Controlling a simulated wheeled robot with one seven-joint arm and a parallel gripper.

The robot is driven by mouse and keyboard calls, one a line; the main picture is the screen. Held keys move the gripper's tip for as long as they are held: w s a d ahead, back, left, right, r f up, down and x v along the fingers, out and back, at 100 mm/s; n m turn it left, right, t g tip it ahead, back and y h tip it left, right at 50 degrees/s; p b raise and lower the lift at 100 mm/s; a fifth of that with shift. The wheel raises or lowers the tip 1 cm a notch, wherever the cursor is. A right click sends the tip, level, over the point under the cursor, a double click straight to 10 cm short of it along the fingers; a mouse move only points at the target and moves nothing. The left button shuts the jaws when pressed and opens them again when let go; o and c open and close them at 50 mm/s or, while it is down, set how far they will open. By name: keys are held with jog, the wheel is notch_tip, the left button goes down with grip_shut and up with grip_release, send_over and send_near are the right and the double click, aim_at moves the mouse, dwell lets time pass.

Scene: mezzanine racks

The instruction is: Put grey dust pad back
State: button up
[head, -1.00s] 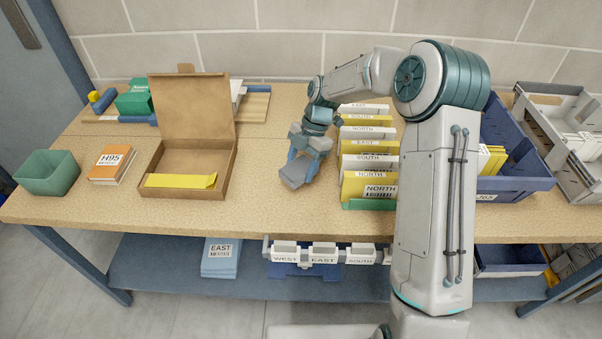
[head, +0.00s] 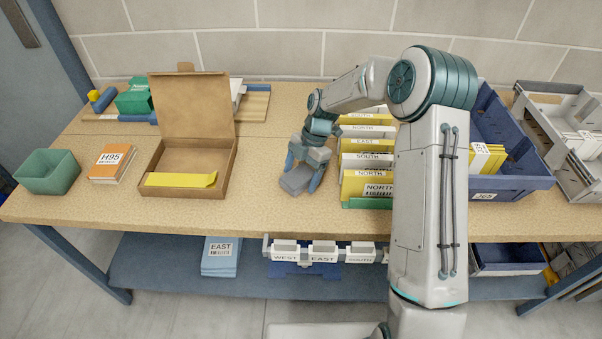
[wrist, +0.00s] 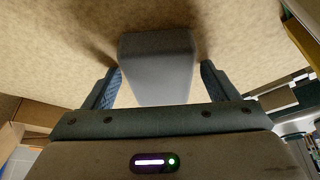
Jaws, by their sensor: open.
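The grey dust pad (head: 297,180) is a small grey block at the middle of the bench, left of the rack of yellow and white cards. My gripper (head: 306,172) is low over the bench there, with its fingers spread on either side of the pad. In the wrist view the pad (wrist: 158,65) lies between the two blue-grey fingers (wrist: 160,84), with a narrow gap showing on each side. The gripper is open. I cannot tell whether the pad's underside rests fully on the bench.
The card rack (head: 368,203) stands close to the gripper's right. An open cardboard box (head: 222,179), orange cards (head: 111,164) and a green bin (head: 47,172) are at left. A blue bin (head: 513,186) is at right. Bench between box and pad is clear.

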jog(key=v, duration=1.2)
jog(key=s+d+r+m+t+h, duration=0.25)
jog(key=s+r+m, duration=0.25)
jog(key=s+m, duration=0.25)
jog(key=s+d+r+m+t, duration=0.1)
jog(key=s+d+m, duration=0.3)
jog(key=s+m, duration=0.5)
jog(key=s+d+r+m+t, duration=0.1)
jog(key=s+d+m, duration=0.4)
jog(key=s+m, duration=0.5)
jog(key=shift+s+t+h, duration=0.45)
jog(key=shift+s+t, duration=0.3)
jog(key=shift+s, duration=0.45)
jog(key=shift+d+r, duration=0.1)
jog(key=shift+r, duration=0.05)
